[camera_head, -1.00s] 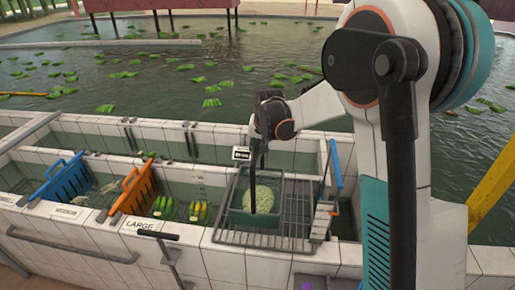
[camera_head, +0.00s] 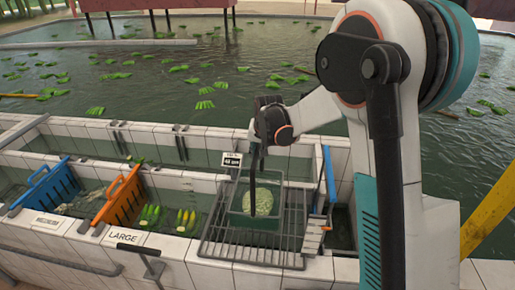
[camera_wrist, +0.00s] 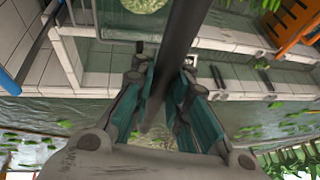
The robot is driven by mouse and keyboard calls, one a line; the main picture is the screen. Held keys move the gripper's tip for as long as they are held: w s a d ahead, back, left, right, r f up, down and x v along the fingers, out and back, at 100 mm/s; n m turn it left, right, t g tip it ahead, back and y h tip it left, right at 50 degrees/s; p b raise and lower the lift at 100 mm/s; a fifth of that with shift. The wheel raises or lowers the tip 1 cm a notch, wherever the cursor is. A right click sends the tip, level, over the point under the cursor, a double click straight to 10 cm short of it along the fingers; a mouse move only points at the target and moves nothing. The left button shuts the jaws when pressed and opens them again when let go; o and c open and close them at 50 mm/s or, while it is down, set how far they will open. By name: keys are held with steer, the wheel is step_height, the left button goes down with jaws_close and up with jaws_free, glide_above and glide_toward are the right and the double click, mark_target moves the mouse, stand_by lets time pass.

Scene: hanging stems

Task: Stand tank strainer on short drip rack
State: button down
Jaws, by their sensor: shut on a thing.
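My gripper (camera_head: 257,150) is shut on the dark upright handle (camera_head: 253,190) of the tank strainer. In the wrist view my gripper (camera_wrist: 160,88) has its fingers on both sides of the dark handle (camera_wrist: 187,25). Below it is a see-through, greenish rectangular basket with a pale round patch (camera_head: 263,208); the patch also shows in the wrist view (camera_wrist: 145,4). The grey wire drip rack (camera_head: 250,252) lies across the tiled trough. The basket overlaps the rack's middle in the head view. I cannot tell whether it touches the bars.
A blue-handled tool (camera_head: 329,178) stands at the rack's right edge. A small sign (camera_head: 232,160) is behind the rack. Left are an orange divider (camera_head: 120,198), a blue divider (camera_head: 47,188) and a LARGE label (camera_head: 127,236). Green bunches float in the water behind.

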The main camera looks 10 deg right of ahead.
step_height(320, 180, down, 8)
steer(key=b, duration=0.4)
stand_by(0.4)
steer(key=shift+f+b, duration=0.35)
steer(key=shift+b, duration=0.05)
stand_by(0.6)
steer(key=c, duration=1.5)
jaws_free()
steer(key=shift+s+a, duration=0.1)
steer(key=shift+o, duration=0.2)
steer(key=v, duration=1.2)
steer(key=s+f+n+t+b, duration=0.1)
steer(key=s+f+b, duration=0.3)
steer(key=s+b, duration=0.45)
steer(key=s+f+n+b, duration=0.2)
steer(key=s+f+b, duration=0.1)
steer(key=s+b, duration=0.55)
steer(key=s+f+n+t+b, duration=0.1)
steer(key=s+f+n+b, duration=0.1)
steer(key=s+f+b, duration=0.7)
steer(key=s+f, duration=0.5)
steer(key=s, duration=0.1)
steer(key=shift+s+b, duration=0.35)
